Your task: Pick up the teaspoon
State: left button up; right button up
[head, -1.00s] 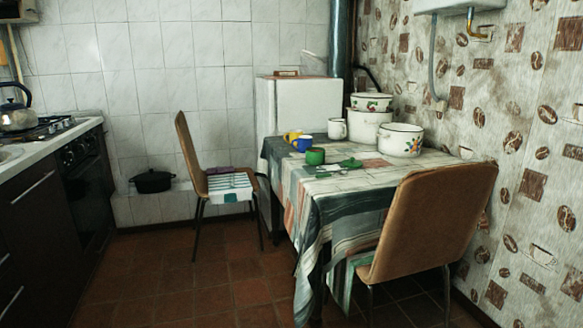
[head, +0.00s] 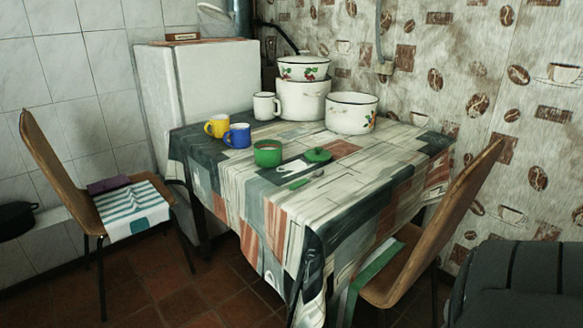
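The teaspoon (head: 301,183) appears to be the small spoon with a green handle lying flat on the patterned tablecloth of the table (head: 390,185), near its front edge. Its bowl end points to the right and back. A green lid (head: 318,155) lies just behind it, and a green mug (head: 267,153) stands behind it to the left. Neither of my grippers is in view. Nothing covers the spoon.
A blue mug (head: 237,136), a yellow mug (head: 217,126), a white mug (head: 266,106) and white enamel pots (head: 351,113) stand farther back. Chairs stand at the left (head: 62,170) and right (head: 425,235). A dark ribbed shape fills the lower right corner. Open floor lies front left.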

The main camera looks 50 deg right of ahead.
aim_at(319, 172)
jog(key=i+j+z, duration=0.1)
jog(key=i+z, duration=0.3)
jog(key=i+j+z, duration=0.2)
jog(key=z, duration=0.2)
jog(key=i+j+z, duration=0.4)
jog(key=k+l, duration=0.05)
jog(key=l, duration=0.05)
